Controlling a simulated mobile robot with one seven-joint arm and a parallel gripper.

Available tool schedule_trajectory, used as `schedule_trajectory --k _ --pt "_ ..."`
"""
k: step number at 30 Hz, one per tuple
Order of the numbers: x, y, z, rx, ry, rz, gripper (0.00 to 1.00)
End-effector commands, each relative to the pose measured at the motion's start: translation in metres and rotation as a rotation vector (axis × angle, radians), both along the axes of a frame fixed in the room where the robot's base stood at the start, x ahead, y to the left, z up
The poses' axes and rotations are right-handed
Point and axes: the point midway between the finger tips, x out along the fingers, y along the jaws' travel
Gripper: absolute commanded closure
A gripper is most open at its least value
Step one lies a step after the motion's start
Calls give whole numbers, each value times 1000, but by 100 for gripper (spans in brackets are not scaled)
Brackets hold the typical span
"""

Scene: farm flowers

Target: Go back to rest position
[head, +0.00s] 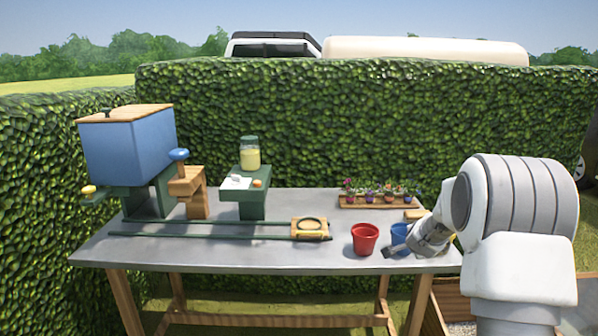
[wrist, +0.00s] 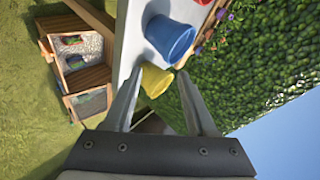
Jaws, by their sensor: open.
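My gripper (head: 390,251) is at the right end of the grey table (head: 210,255), low in front of the blue pot (head: 400,236). In the wrist view my gripper (wrist: 161,72) is open, with its two fingers apart. A yellow pot (wrist: 156,82) shows between the fingertips there; I cannot tell how far beyond them it is. The blue pot (wrist: 170,38) is just past it. A red pot (head: 365,239) stands to the left of the blue one. The yellow pot is hidden in the head view.
A wooden tray of flowers (head: 375,202) lies behind the pots. A blue hopper (head: 125,150), a green stand with a jar (head: 249,154) and a rail with a wooden carriage (head: 311,229) take up the left and middle. Wooden planter boxes (wrist: 88,80) stand on the grass.

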Motion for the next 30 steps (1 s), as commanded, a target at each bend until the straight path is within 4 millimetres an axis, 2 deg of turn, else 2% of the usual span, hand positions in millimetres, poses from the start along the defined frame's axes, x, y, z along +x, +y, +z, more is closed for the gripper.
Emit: schedule_trajectory --k 1,6,14,22,30 --pt "-9 15 6 -19 13 54 43" --pt "-49 61 29 -93 87 244 43" --pt "-133 121 44 -232 201 522 43" --pt "-239 162 30 -400 323 788 43" --pt "-347 179 -8 -571 453 1018 43"
